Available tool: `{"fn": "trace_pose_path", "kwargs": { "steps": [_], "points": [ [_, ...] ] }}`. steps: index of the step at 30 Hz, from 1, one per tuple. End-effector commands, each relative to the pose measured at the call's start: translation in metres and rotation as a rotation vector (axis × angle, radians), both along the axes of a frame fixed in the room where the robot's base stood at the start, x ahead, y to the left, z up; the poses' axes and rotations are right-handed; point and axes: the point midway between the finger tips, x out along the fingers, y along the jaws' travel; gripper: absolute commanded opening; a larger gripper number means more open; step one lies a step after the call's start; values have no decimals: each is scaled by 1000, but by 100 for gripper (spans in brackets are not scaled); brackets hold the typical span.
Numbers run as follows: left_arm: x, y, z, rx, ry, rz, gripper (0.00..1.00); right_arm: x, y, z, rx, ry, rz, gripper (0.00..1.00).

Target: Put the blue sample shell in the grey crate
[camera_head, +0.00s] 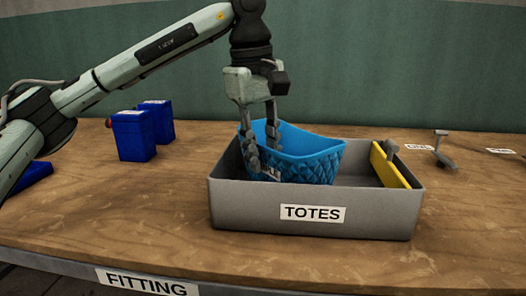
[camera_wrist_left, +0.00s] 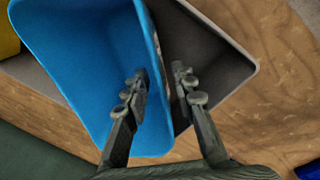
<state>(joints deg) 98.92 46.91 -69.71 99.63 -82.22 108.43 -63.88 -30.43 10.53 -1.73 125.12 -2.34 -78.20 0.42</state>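The blue sample shell (camera_head: 315,163) has a quilted outside and a smooth hollow inside. It sits within the left and middle part of the grey crate (camera_head: 315,214) labelled TOTES, its rim above the crate's front wall. Its underside is hidden. My left gripper (camera_head: 261,148) points down at the shell's left end. In the left wrist view, its fingers (camera_wrist_left: 160,83) are apart, with the blue shell's wall (camera_wrist_left: 85,70) running between them. One finger is over the shell's inside, the other over the grey crate (camera_wrist_left: 205,60). My right gripper is not in view.
A yellow panel (camera_head: 388,167) with a grey knob leans in the crate's right end. Blue boxes (camera_head: 133,137) stand at the left, and another blue piece lies near my arm. A grey bracket (camera_head: 442,150) and labels are at the right. The wooden table front is clear.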

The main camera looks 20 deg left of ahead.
Motion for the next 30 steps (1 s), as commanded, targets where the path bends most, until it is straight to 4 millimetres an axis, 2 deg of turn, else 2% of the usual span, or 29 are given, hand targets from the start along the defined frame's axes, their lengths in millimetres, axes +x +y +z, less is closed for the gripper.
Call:
{"fn": "trace_pose_path", "kwargs": {
  "steps": [5,14,15,18,24,30],
  "points": [
    [-1,0,13,-1,-3,0,26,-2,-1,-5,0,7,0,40],
    [-8,4,79,1,-5,0,26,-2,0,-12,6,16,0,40],
    [-9,5,87,0,-4,0,26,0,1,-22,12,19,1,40],
    [-11,6,103,0,-4,0,26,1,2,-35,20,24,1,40],
    [-13,7,121,0,-1,-1,26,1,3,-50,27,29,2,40],
    [-14,7,122,1,1,-1,26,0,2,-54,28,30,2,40]
  ]
}}
